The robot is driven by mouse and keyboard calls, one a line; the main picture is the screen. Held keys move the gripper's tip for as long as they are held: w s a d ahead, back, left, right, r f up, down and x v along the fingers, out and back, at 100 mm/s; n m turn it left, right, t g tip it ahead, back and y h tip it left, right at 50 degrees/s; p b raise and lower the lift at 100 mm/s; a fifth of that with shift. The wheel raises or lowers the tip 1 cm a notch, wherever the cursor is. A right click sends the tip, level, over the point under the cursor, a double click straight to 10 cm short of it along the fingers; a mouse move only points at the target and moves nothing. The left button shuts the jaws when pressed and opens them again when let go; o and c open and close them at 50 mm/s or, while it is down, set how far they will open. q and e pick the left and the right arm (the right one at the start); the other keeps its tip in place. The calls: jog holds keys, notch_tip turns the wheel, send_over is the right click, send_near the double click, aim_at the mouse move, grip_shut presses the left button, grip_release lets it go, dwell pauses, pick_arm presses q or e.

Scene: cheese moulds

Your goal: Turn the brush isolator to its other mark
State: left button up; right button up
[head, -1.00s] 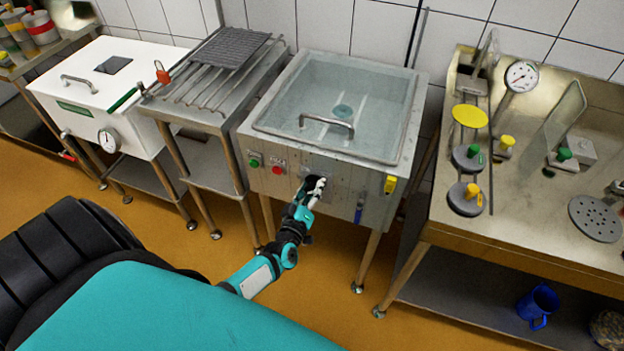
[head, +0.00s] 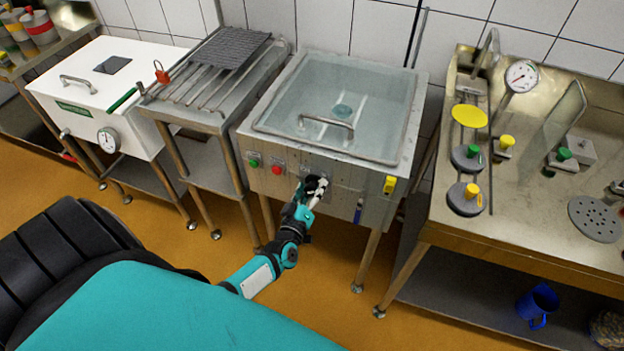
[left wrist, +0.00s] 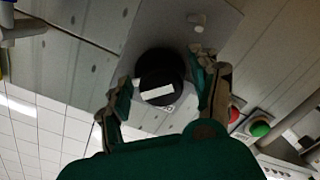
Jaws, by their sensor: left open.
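The isolator knob is a round black knob (left wrist: 162,78) with a white bar on its face, on the grey front panel of the steel tank. In the left wrist view the bar lies nearly level, slightly tilted. My left gripper (left wrist: 164,72) is open, one finger on each side of the knob; I cannot tell whether either finger touches it. In the head view my left gripper (head: 316,188) is at the tank's front panel and largely covers the knob. The marks around the knob cannot be read. My right gripper is not in view.
The tank (head: 385,150) has a clear lid with a handle. A green button (head: 254,163) and a red button (head: 277,170) sit left of the knob, a yellow tag (head: 390,184) and blue lever (head: 358,211) to its right. A steel bench (head: 520,225) stands at right.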

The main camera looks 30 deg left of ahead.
pick_arm(q)
jog(key=v, duration=1.2)
